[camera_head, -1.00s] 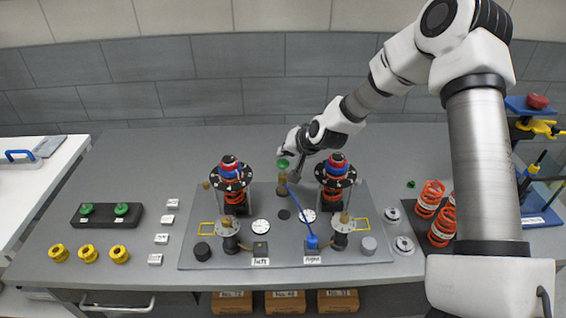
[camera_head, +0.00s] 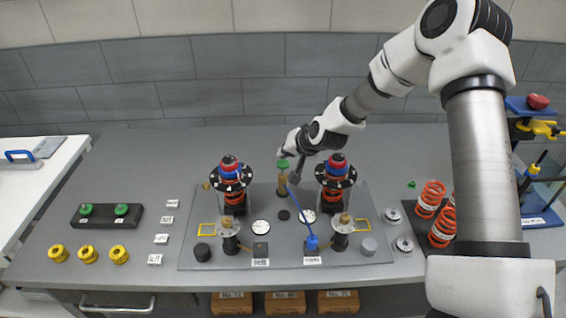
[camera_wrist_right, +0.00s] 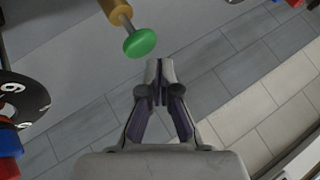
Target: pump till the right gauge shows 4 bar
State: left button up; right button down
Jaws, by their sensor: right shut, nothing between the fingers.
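The pump (camera_head: 283,188) has a brown body and a green knob (camera_head: 283,164), and stands at the back middle of the grey plate. The wrist view shows the green knob (camera_wrist_right: 140,43) on a short length of bare rod. My right gripper (camera_head: 281,152) is shut and empty, close by the knob; its fingertips (camera_wrist_right: 159,62) appear beside the knob with a small gap in the picture. A blue hose (camera_head: 297,207) runs from the pump to a blue connector (camera_head: 312,242) by the right label. The right gauge (camera_head: 308,216) is a white dial, too small to read. My left gripper is out of view.
Two spring towers with black discs, left (camera_head: 231,178) and right (camera_head: 335,175), flank the pump. The left gauge (camera_head: 261,227) lies on the plate (camera_head: 285,261). Orange springs (camera_head: 431,196) stand at right. The back of the table is clear.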

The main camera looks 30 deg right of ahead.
aim_at(283, 163)
jog(key=shift+f, duration=0.4)
jog(key=shift+f+b, duration=1.3)
jog(key=shift+b, duration=0.15)
dwell(0.8)
jog(key=shift+r+p, duration=1.55)
jog(key=shift+r, duration=0.2)
notch_tip(283, 163, up, 5)
jog(key=p, duration=0.4)
jog(key=shift+p, duration=0.35)
jog(key=shift+f, duration=0.1)
